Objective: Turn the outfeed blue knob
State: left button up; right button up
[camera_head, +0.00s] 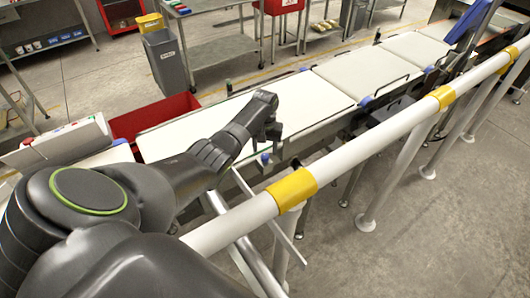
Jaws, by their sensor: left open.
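Several small blue knobs sit along the near side of the belt frames. One blue knob (264,158) is just below my left gripper (272,132). Another blue knob (366,101) is at the joint of two belts, and a third blue knob (428,69) is farther right. I cannot tell which one is the outfeed knob. My left gripper is open and empty, over the near edge of the nearest white belt (305,100), apart from the knob below it as far as I can see. My right gripper is out of view.
A white guard rail (375,138) with yellow bands (292,189) runs diagonally along the near side of the belts. A red bin (150,118) is behind the belt at left, near a control box (58,145). A grey waste bin (166,61) stands farther back.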

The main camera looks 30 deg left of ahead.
aim_at(265, 155)
pick_arm(q)
jog(key=shift+f, duration=1.6)
jog(key=c, duration=1)
